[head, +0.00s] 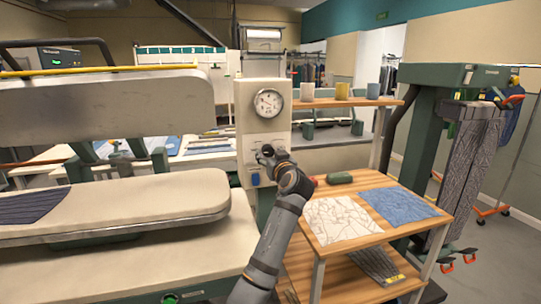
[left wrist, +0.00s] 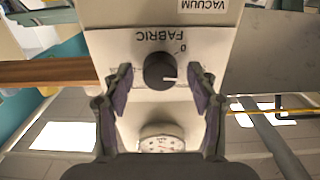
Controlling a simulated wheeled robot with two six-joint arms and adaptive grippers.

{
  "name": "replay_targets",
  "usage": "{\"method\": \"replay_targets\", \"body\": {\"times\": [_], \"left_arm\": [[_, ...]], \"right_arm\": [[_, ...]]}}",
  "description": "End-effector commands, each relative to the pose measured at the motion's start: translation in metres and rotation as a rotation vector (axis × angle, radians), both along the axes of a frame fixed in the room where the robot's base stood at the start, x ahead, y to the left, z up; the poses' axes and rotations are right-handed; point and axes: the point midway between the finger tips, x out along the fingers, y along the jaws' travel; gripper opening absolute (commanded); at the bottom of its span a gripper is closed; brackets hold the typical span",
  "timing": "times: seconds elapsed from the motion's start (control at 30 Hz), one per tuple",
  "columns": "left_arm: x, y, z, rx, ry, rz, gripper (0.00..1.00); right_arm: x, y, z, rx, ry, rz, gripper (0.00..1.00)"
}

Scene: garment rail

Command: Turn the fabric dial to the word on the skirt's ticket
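The fabric dial (left wrist: 160,71) is a round black knob with a white pointer line, on a pale panel under an upside-down word FABRIC. My left gripper (left wrist: 162,80) is open, one finger on each side of the knob, with gaps showing. In the head view my left gripper (head: 268,155) is at the panel (head: 246,125) and hides the dial. A dark pleated cloth, perhaps the skirt (head: 30,205), lies on the pressing board; no ticket is legible.
A wooden cart (head: 370,182) with white and blue cloths stands right of my arm. The press's upper head (head: 105,105) hangs over the board (head: 150,200) at left.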

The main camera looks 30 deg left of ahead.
Motion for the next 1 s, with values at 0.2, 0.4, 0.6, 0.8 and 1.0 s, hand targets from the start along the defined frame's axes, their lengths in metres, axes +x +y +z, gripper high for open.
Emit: {"method": "replay_targets", "body": {"times": [0.2, 0.4, 0.6, 0.8, 1.0], "left_arm": [[0.0, 0.0, 0.0, 0.0, 0.0, 0.0, 0.25], [0.0, 0.0, 0.0, 0.001, 0.001, 0.0, 0.06], [0.0, 0.0, 0.001, 0.017, 0.021, 0.0, 0.06], [0.0, 0.0, 0.001, 0.078, 0.095, 0.0, 0.06], [-0.001, 0.0, 0.003, 0.185, 0.222, -0.001, 0.06]], "right_arm": [[0.0, -0.001, 0.0, -0.002, 0.0, 0.001, 0.4], [0.0, -0.003, 0.0, -0.004, 0.0, 0.001, 0.4], [0.0, -0.004, 0.003, -0.004, 0.001, 0.002, 0.4], [0.0, -0.004, 0.011, -0.004, 0.001, 0.002, 0.4], [0.0, -0.004, 0.023, -0.004, 0.001, 0.002, 0.4]]}}
